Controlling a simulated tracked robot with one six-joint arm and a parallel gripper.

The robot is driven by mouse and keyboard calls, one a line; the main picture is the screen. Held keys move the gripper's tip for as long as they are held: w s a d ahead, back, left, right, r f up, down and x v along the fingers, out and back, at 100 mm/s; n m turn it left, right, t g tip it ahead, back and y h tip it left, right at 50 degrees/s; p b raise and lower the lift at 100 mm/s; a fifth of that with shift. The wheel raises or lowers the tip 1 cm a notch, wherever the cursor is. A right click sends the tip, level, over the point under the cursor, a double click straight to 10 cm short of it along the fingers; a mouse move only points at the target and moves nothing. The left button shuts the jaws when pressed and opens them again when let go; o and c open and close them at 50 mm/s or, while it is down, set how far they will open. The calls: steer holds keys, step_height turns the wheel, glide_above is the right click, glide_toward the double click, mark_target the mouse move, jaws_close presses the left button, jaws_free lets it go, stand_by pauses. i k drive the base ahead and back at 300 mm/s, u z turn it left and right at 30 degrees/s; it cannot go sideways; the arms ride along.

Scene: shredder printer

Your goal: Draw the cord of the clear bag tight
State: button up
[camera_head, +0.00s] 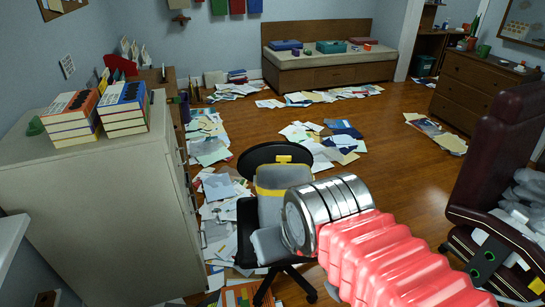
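My gripper (270,210) is at the middle of the body camera view, at the end of my red ribbed arm and its shiny metal wrist. Its grey parts with a yellow band overlap a black swivel chair behind, and I cannot tell whether the fingers are apart. A pale, greyish, see-through bulk, possibly the clear bag (529,188), sits on the dark red office chair at the right edge. It is well to the right of my gripper and cut off by the frame. I cannot make out a cord on it.
A grey filing cabinet (85,200) with stacked boxes stands on the left. The black swivel chair (278,152) is close ahead. Papers litter the wooden floor (400,160). A bench (330,68) and a dresser (478,88) stand farther back. Some floor between is bare.

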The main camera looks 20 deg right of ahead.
mark_target(284, 159)
steer(key=i, duration=1)
steer(key=u, duration=0.05)
